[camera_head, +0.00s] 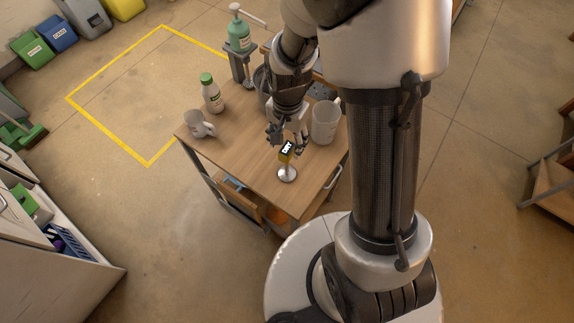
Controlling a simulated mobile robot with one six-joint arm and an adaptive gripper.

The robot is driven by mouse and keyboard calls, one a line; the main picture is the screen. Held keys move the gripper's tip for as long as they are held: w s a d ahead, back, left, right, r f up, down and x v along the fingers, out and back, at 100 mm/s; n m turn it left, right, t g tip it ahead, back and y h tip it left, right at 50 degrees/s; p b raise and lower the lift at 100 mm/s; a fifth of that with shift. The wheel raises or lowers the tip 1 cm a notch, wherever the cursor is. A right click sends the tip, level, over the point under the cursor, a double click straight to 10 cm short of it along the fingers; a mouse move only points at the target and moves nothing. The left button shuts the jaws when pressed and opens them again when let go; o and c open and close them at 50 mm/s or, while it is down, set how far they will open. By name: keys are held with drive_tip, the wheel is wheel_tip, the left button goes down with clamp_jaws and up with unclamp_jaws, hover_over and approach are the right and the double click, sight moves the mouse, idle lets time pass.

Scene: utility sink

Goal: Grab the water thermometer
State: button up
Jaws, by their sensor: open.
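I cannot clearly make out a water thermometer in this view. My gripper (287,139) is open above the middle of the wooden table (238,148), pointing down. Whether a finger touches this head cannot be told. Part of the table behind my gripper is hidden by my arm.
A white mug (199,125) and a green-capped bottle (212,95) stand left on the table. A large white jug (325,121) is close at right. A green pump bottle (239,36) is at the back. The front left tabletop is clear.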

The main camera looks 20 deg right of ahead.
sight(287, 148)
drive_tip(key=f+b, duration=0.1)
drive_tip(key=f, duration=0.1)
drive_tip(key=f+b, duration=0.1)
drive_tip(key=f, duration=0.1)
drive_tip(key=shift+s+a+f, duration=0.15)
drive_tip(key=shift+s+f, duration=0.05)
drive_tip(key=shift+f, duration=0.4)
drive_tip(key=shift+c, duration=0.2)
clamp_jaws()
